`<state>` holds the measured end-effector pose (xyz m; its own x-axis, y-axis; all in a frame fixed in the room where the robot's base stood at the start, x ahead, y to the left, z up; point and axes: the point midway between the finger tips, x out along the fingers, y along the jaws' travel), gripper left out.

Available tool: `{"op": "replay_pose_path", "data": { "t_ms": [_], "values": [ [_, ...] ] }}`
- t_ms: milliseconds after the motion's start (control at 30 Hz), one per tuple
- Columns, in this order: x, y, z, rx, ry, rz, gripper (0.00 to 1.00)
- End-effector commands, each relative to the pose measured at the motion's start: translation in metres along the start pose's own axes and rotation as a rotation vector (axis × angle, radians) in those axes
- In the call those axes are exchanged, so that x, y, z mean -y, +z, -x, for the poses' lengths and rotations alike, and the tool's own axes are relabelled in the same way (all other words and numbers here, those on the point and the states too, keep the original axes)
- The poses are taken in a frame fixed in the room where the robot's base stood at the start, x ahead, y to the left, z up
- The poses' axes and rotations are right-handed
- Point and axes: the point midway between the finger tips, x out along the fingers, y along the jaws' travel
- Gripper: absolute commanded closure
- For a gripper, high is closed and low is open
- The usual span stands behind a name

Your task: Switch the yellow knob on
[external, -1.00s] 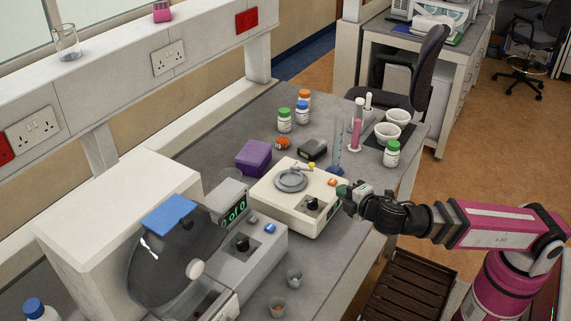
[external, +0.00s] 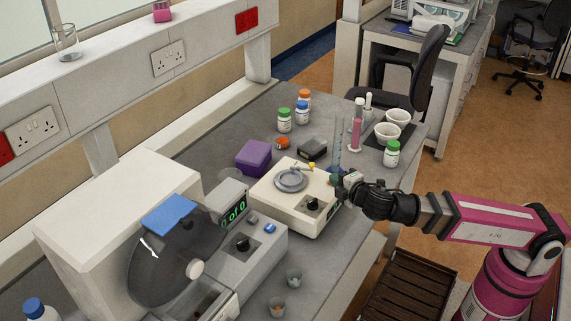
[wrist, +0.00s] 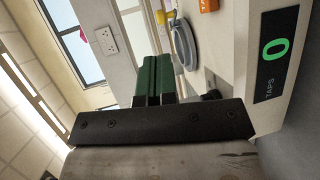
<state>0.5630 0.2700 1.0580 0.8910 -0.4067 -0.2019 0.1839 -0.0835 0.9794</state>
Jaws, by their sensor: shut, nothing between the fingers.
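A small yellow knob-like part (external: 311,166) sits at the back of the cream device (external: 270,197), beside its round grey plate (external: 291,180). In the wrist view a yellow piece (wrist: 160,17) shows near the top, beyond the fingertips and left of the plate. My gripper (external: 338,183) is at the right edge of the device, to the right of the yellow part and apart from it. In the wrist view its green fingers (wrist: 153,80) are shut together with nothing between them. I cannot tell which way the yellow part is set.
A purple box (external: 253,158), a dark box (external: 311,149) and a blue-based cylinder (external: 337,160) stand close by.

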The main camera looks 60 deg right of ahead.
Motion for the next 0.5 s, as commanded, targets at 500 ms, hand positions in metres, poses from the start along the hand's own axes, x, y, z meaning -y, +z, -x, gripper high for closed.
{"op": "replay_pose_path", "data": {
  "t_ms": [500],
  "values": [
    [-0.001, -0.001, -0.083, 0.001, 0.000, 0.000, 1.00]
  ]
}}
